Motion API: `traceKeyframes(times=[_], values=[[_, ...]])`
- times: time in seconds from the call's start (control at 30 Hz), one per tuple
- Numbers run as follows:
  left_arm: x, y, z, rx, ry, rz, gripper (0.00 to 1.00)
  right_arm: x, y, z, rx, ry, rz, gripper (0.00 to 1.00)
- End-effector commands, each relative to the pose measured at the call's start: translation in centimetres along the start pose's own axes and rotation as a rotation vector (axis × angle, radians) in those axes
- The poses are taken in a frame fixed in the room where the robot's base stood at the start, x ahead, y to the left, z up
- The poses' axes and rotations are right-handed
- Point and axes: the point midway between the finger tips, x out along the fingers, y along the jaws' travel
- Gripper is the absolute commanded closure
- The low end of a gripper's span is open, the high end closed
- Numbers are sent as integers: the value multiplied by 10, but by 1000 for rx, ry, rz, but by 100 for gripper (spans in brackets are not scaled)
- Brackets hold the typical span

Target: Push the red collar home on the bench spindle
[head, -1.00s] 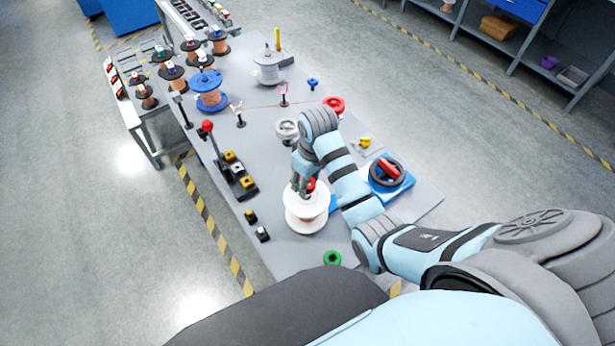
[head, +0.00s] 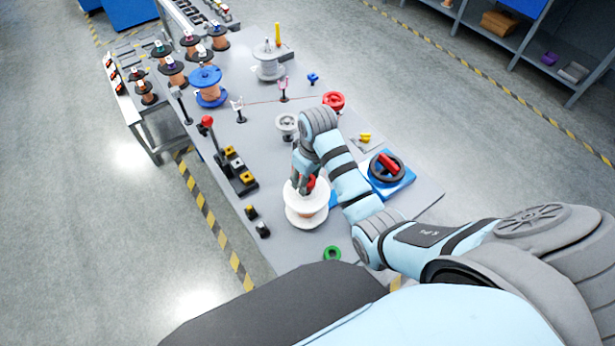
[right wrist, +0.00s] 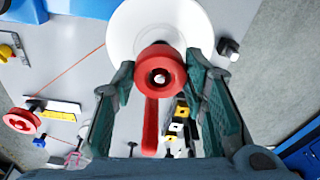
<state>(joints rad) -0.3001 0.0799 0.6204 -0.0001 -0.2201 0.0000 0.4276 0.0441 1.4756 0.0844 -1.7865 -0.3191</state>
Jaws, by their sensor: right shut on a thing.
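The red collar (right wrist: 160,72) sits at the front of a large white spool (right wrist: 118,32) in the right wrist view. A pale spindle tip (right wrist: 160,78) shows in its hole. My right gripper (right wrist: 160,66) is shut on the collar, one finger on each side. A red bar (right wrist: 150,125) shows just below the collar. In the head view, my right gripper (head: 304,182) reaches down over the white spool (head: 307,213) on the bench, and only a little of the red collar (head: 311,182) shows. Whether the collar is fully seated cannot be told. My left gripper is not in view.
The bench (head: 290,255) also holds a green ring (head: 332,254), a blue base with a black handwheel (head: 387,170), a red ring (head: 333,101) and a red-knobbed lever (head: 207,121). Several copper spools stand at the back left.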

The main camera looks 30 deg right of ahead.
Motion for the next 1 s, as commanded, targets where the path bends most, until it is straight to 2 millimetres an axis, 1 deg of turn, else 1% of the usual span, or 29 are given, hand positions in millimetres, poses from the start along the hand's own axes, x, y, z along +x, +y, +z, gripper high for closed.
traceKeyframes(times=[0.8, 1.0], values=[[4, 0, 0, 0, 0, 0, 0, 28, 0, 4, 0, -1, 0, 86], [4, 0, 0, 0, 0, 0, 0, 30, 0, 4, 0, 0, 0, 86]])
